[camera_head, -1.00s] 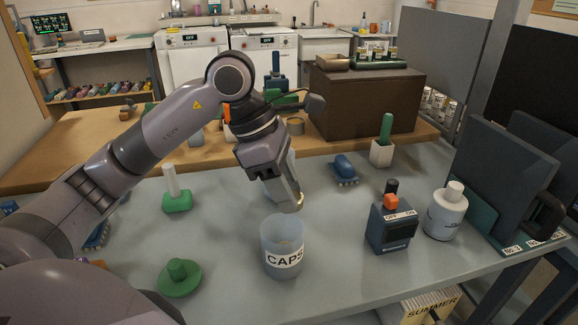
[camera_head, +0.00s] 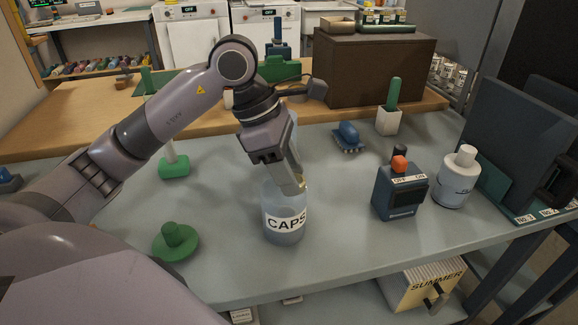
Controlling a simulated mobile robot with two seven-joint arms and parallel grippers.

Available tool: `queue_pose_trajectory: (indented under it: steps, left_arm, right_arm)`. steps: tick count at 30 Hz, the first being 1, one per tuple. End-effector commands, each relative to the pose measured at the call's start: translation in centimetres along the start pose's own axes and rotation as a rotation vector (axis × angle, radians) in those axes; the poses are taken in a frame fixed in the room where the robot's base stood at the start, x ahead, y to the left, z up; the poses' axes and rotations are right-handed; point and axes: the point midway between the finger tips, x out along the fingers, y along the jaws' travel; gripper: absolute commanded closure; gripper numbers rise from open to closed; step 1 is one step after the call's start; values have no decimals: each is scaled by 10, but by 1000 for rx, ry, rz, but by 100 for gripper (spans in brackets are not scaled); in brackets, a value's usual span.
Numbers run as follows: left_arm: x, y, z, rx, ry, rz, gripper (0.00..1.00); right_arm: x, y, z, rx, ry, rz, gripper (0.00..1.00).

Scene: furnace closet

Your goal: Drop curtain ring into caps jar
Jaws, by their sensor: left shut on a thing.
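The caps jar (camera_head: 284,222) is a translucent blue-grey cup with a white label reading CAPS. It stands upright on the grey table in the middle of the view. My left gripper (camera_head: 298,186) points down at the jar's mouth, its fingertips at the rim on the right side. It is shut on the curtain ring (camera_head: 303,182), a small gold-coloured piece of which only a bit shows at the fingertips. I cannot tell whether the ring is inside the rim or just above it. My right gripper is not in view.
A dark blue switch box (camera_head: 400,193) with an orange knob and a white bottle (camera_head: 458,178) stand right of the jar. A green knobbed disc (camera_head: 175,242) lies to the left. A blue brush (camera_head: 348,137) and a white pot (camera_head: 388,121) are behind. The table front is clear.

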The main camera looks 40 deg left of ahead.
Motion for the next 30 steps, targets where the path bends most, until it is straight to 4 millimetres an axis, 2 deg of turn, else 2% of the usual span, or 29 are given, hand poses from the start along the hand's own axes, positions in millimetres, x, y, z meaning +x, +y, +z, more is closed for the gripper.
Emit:
queue_pose_trajectory:
  steps: [4,5,7,8,18,30]
  left_arm:
    - [-1,0,0,0,-1,0,88]
    - [-1,0,0,0,-1,0,56]
    - [-1,0,0,0,-1,0,33]
    - [-1,0,0,0,0,0,30]
    - [-6,0,0,-1,-1,2,30]
    - [-64,1,1,-1,-1,3,30]
  right_arm:
    - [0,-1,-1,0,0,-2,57]
    - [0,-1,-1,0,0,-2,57]
    - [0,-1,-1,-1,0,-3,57]
    - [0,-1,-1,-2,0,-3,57]
    - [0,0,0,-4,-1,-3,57]
    - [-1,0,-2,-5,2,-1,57]
